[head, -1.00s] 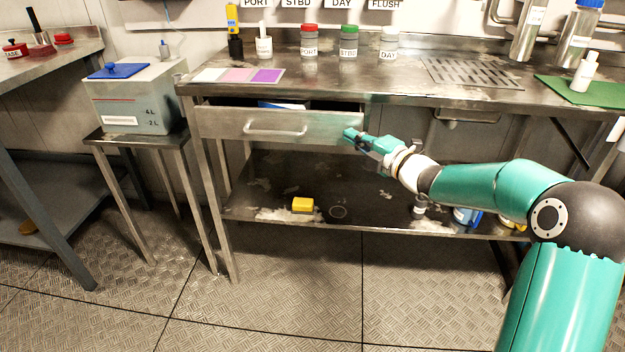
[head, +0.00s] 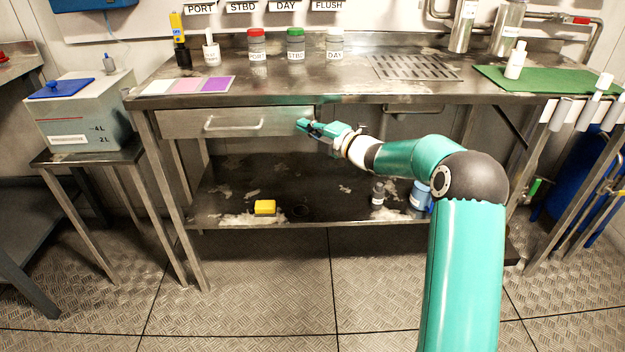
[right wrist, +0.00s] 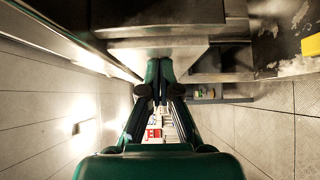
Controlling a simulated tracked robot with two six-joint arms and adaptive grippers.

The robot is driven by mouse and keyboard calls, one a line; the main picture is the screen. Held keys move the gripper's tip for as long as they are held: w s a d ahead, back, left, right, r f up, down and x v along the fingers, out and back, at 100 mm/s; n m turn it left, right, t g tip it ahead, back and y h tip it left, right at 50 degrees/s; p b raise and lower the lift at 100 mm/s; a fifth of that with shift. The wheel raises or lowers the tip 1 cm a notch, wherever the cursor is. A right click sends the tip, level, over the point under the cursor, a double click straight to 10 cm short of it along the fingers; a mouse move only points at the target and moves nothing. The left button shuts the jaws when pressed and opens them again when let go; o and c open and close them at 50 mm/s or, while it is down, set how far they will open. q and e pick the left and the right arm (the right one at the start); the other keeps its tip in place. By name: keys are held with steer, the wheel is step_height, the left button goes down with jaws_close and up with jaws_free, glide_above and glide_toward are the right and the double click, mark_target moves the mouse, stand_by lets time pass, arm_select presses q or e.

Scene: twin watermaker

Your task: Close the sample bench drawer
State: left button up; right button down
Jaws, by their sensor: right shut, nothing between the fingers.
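The sample bench drawer (head: 190,123) is a grey metal front with a bar handle (head: 233,126), just under the bench top's left half. No drawer interior shows above its front edge; I cannot tell whether it is fully flush. My right gripper (head: 303,125) is shut and empty, with its fingertips at the right end of the drawer front, right of the handle. They seem to touch it. In the right wrist view the shut fingers (right wrist: 160,75) point at a grey metal face (right wrist: 155,50). My left gripper is not in view.
The steel bench top (head: 300,88) carries sample bottles, colour cards (head: 187,85) and a green mat (head: 535,80). The lower shelf (head: 330,190) holds a yellow block (head: 265,207) and small bottles. A grey tank (head: 80,115) stands on a stand at left. The front floor is clear.

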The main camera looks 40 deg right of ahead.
steer(key=s+a+b, duration=0.2)
steer(key=s+b, duration=0.1)
steer(key=s, duration=1)
steer(key=w+a+f+g+y, duration=0.1)
steer(key=w+a+f+y, duration=0.1)
steer(key=w+a+f, duration=0.35)
steer(key=w+a+f+g+y, duration=0.2)
steer(key=a+f, duration=0.5)
steer(key=a, duration=0.4)
steer(key=s+a+f+m+g, duration=0.2)
steer(key=s+a+f+m, duration=0.15)
steer(key=a+f, duration=0.55)
steer(key=s+a+f+m+g, duration=0.2)
steer(key=a+f+m+g, duration=0.3)
steer(key=f, duration=0.6)
steer(key=s+a+f+m+g+h, duration=0.15)
steer(key=s+f+m, duration=0.25)
steer(key=s, duration=0.4)
steer(key=s+a+f+m+g, duration=0.3)
steer(key=s+f+m, duration=0.15)
steer(key=s, duration=0.25)
steer(key=s+a+f+m+g, duration=0.25)
steer(key=s+f+m, duration=0.2)
steer(key=s, duration=0.35)
step_height(320, 180, up, 30)
steer(key=p, duration=3)
steer(key=shift+d, duration=0.4)
